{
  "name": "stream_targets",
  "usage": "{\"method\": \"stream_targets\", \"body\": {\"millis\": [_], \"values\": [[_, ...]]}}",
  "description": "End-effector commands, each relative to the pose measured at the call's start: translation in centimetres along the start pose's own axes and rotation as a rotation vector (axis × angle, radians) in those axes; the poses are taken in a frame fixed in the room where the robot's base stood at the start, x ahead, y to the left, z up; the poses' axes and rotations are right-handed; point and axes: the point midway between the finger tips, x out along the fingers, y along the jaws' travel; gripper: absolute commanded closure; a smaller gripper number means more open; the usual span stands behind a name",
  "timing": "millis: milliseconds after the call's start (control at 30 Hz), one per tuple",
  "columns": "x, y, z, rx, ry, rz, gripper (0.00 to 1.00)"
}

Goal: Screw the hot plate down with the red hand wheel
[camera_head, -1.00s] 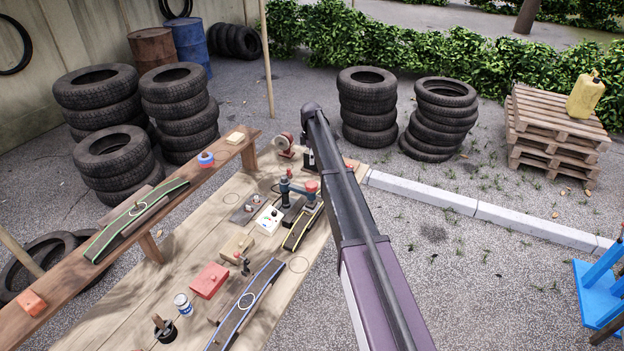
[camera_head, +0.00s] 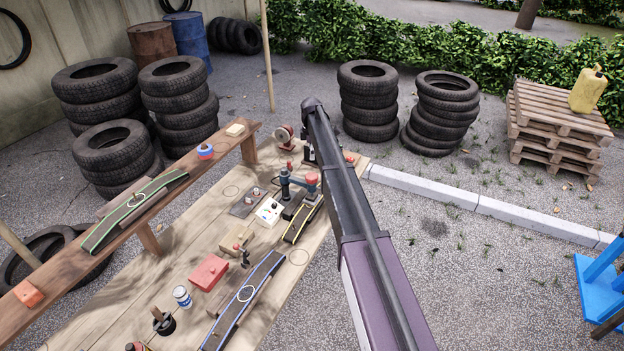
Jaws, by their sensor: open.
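The red hand wheel (camera_head: 311,178) sits on the press's right end, just left of my arm in the picture. Below it lies a dark belt strip with yellow edges (camera_head: 302,222). I cannot clearly make out the hot plate at this size. My arm runs up the middle of the view and bends at its far end. My gripper is hidden behind it, so its distance from the wheel cannot be told.
A white control box (camera_head: 269,211), a red box (camera_head: 209,271), a blue-edged belt (camera_head: 245,295) and a can (camera_head: 182,296) share the bench (camera_head: 190,238). A raised plank (camera_head: 216,166) runs along its left. A kerb (camera_head: 520,224) lies right; open gravel is nearer.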

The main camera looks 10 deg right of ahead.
Motion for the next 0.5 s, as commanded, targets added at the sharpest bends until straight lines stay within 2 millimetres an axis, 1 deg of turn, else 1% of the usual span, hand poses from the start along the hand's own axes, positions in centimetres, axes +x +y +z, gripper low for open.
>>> {"method": "stream_targets", "body": {"millis": [33,500], "values": [[0.8,0.0,0.0,0.0,0.0,0.0,0.0],[4.4,0.0,0.1,0.001,0.0,0.0,0.0]]}}
